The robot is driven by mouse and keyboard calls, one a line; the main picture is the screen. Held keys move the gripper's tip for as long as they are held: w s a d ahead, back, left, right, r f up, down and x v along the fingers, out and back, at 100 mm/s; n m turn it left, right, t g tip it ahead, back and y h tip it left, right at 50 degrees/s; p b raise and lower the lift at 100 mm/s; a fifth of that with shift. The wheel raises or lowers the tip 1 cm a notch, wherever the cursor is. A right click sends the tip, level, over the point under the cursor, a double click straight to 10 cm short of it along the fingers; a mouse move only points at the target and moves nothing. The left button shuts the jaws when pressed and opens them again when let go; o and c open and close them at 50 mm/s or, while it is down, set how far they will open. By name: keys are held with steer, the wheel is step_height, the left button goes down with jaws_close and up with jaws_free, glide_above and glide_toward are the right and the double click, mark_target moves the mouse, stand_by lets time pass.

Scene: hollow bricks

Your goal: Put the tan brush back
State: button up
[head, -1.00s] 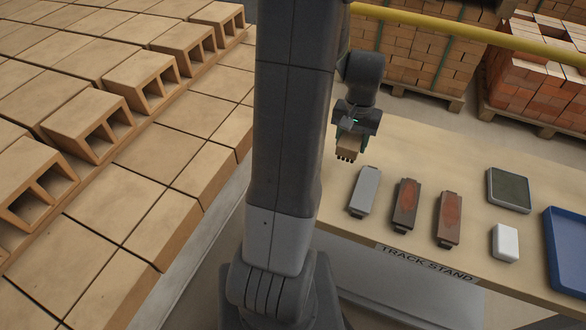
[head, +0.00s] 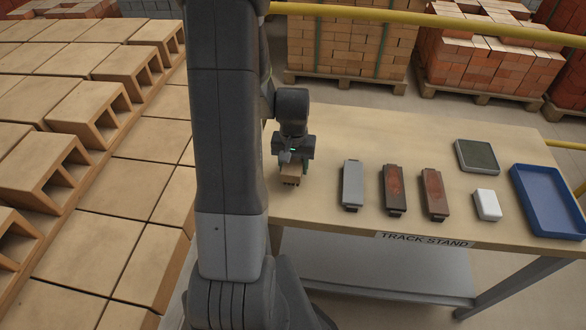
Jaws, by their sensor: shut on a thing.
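My gripper (head: 293,163) is shut on the tan brush (head: 290,172), a small tan block with dark bristles pointing down. It holds the brush over the left end of the wooden table (head: 330,234). Whether the bristles touch the table top, I cannot tell. Part of the brush is hidden by the gripper fingers.
On the table, left to right, lie a grey block (head: 352,184), two reddish-brown blocks (head: 394,189) (head: 434,193), a white block (head: 487,204), a dark green-topped pad (head: 477,156) and a blue tray (head: 553,206). Hollow bricks (head: 90,110) stand at left. A yellow rail (head: 430,20) crosses behind.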

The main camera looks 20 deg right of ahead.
mark_target(294, 159)
steer(key=shift+f, duration=1)
steer(key=shift+f, duration=0.1)
steer(key=o, duration=1)
steer(key=shift+o, duration=0.2)
steer(key=shift+w+r, duration=0.1)
steer(key=shift+r, duration=0.5)
step_height(294, 159, up, 11)
